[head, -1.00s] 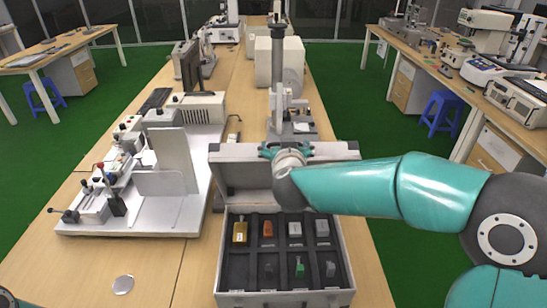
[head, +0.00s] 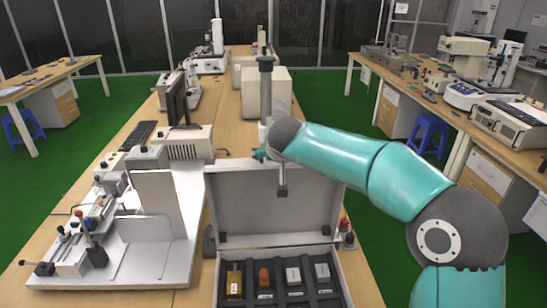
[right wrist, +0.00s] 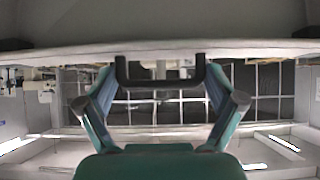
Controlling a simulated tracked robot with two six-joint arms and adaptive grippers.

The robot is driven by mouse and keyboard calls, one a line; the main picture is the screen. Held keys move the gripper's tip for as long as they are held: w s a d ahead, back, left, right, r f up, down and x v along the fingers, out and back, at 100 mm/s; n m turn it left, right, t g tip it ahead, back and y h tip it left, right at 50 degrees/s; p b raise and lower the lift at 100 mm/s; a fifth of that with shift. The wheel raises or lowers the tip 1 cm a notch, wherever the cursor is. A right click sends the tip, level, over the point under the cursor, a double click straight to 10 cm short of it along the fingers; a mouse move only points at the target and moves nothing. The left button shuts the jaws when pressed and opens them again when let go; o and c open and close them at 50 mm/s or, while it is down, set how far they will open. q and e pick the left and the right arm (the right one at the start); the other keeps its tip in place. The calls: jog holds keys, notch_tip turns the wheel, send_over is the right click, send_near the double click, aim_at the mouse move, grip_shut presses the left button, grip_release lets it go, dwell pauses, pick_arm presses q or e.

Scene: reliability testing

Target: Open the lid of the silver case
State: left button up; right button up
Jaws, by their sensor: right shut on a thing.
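The silver case (head: 335,262) stands on the bench with its lid (head: 240,210) raised and its grey inside facing me. Small blocks sit in its dark foam compartments, among them a yellow one (head: 234,281) and a red one (head: 264,277). My right gripper (head: 259,155) is at the lid's top edge, mostly hidden by my arm. In the right wrist view, the fingers of my right gripper (right wrist: 160,106) are on either side of the black handle (right wrist: 160,82) on the case edge, shut on it. My left gripper is not in view.
A white instrument stand with an upright plate (head: 155,210) is close left of the case. A tall post (head: 266,95) and a beige box (head: 282,92) stand behind the lid. A side bench (head: 480,130) with instruments is at the right.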

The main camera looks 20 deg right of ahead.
jog(key=shift+d, duration=0.3)
jog(key=o, duration=1.3)
jog(key=shift+o, duration=0.2)
jog(key=shift+a+r, duration=0.1)
jog(key=v, duration=1.1)
jog(key=shift+s, duration=0.35)
jog(key=shift+r, duration=0.15)
